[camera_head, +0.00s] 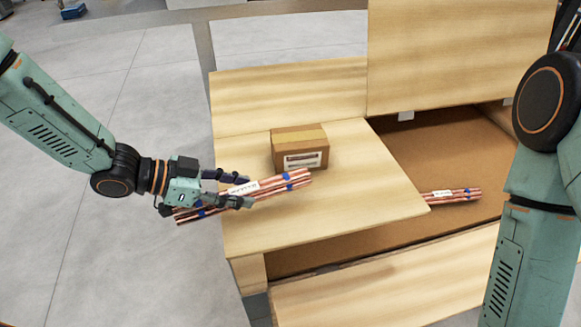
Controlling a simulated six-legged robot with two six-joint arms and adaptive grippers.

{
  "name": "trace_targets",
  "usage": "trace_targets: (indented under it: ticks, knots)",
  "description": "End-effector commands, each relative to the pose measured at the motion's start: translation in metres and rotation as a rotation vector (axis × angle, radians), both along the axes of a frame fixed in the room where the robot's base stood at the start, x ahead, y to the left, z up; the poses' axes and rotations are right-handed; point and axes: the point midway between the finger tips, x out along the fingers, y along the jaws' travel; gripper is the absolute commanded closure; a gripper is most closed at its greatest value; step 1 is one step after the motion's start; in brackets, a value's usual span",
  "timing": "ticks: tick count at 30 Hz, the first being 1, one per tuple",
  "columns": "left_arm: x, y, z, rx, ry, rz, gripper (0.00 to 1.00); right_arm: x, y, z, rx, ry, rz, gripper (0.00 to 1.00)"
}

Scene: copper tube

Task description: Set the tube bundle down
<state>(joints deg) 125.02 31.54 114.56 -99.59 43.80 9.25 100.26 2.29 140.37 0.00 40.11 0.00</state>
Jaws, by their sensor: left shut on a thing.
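A copper tube bundle (299,180) with blue bands and a white label is in my left gripper (247,190). The fingers are shut around its middle part. The bundle slants up to the right. Its right end is over the wooden board in front of the cardboard box, and its left end sticks out past the board's left edge. I cannot tell whether the bundle touches the board. My right arm (541,180) shows at the right, but its gripper is out of the picture.
A cardboard box (300,147) sits on the wooden board (330,215). The board covers the left part of a large open wooden crate (385,290). Another copper tube bundle (462,195) lies inside the crate, partly hidden by the board. The board's front part is clear.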

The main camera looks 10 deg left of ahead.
Motion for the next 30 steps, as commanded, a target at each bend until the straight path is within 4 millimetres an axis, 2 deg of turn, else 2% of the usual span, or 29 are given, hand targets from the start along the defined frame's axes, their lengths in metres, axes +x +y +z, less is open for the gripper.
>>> trace_targets:
  ticks: [6,12,20,30]
  knots:
    - [-0.021,0.013,0.012,-0.014,-0.008,0.083,1.0,0.0,0.0,0.0,0.0,0.0,0.0,0.6]
    - [-0.037,0.013,0.028,-0.021,-0.008,0.148,1.0,0.0,0.0,0.0,0.0,0.0,0.0,0.6]
    - [-0.041,0.011,0.047,-0.022,-0.001,0.197,1.0,0.0,0.0,0.0,0.0,0.0,0.0,0.6]
    - [-0.043,0.011,0.048,-0.021,0.004,0.203,1.0,0.0,0.0,0.0,0.0,0.0,0.0,0.6]
